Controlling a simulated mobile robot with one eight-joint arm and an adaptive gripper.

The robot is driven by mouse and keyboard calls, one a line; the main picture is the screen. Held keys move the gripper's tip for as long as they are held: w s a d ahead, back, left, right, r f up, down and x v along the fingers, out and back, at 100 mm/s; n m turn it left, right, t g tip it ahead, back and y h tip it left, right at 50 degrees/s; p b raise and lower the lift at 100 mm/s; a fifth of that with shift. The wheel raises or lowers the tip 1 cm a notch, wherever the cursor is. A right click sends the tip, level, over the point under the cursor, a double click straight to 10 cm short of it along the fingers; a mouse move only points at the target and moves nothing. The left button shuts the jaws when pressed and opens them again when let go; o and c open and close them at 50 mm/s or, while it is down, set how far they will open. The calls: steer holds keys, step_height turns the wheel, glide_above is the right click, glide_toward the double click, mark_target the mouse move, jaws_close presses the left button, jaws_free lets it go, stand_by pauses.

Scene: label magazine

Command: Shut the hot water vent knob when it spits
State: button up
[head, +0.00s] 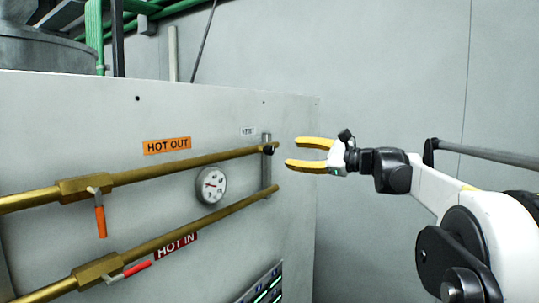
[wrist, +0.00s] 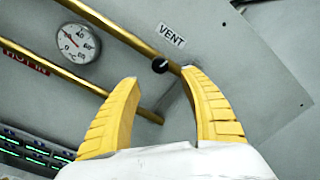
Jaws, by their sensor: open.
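The vent knob (wrist: 160,65) is a small round black knob below the "VENT" label (wrist: 171,35) in the wrist view. In the head view the knob (head: 268,150) sits at the right end of the upper brass pipe, labelled "HOT OUT" (head: 167,145). No water or spray shows at it. My gripper (head: 289,155) has yellow fingers, is open and empty, and stands to the right of the knob in the head view. In the wrist view the knob lies beyond and between the fingertips of my gripper (wrist: 163,75); it looks apart from both.
A lower brass pipe (head: 225,212) is labelled "HOT IN" (head: 176,246). An orange-handled valve (head: 100,221) and a red-handled valve (head: 137,268) sit on the pipes at left. A round gauge (head: 211,185) is between them. The wall right of the panel is clear.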

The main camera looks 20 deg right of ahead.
mark_target(272, 151)
steer(key=p+x, duration=0.1)
steer(key=x, duration=0.8)
steer(key=shift+w+a+p, duration=0.25)
steer(key=shift+w+p, duration=0.05)
steer(key=shift+w, duration=0.05)
jaws_close()
